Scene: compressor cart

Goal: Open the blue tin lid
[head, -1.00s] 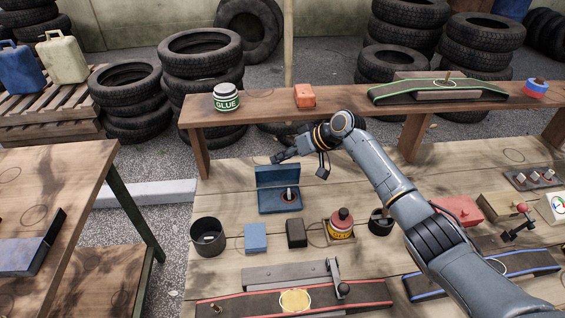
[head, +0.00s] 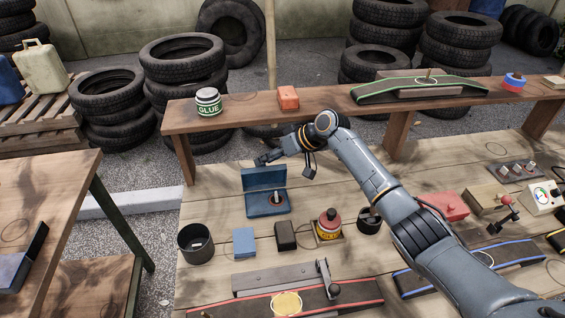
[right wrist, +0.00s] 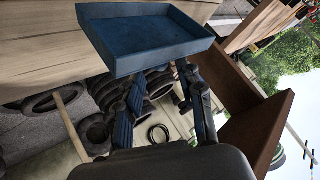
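The blue tin (head: 259,208) sits on the plank table with its blue lid (head: 262,180) standing up at the back edge. A small upright item shows inside the tin. My right gripper (head: 262,159) is just above and behind the lid's top edge. In the right wrist view, the blue lid (right wrist: 145,38) lies beyond the fingertips. The two fingers of my right gripper (right wrist: 160,95) are spread apart, with nothing between them. I cannot tell whether a fingertip touches the lid. My left gripper is not in view.
A black cup (head: 195,243), a blue block (head: 244,241), a dark block (head: 286,236) and a red-yellow can (head: 328,225) stand in front of the tin. A raised shelf (head: 240,112) with a glue jar (head: 208,102) and a red block (head: 288,98) runs behind.

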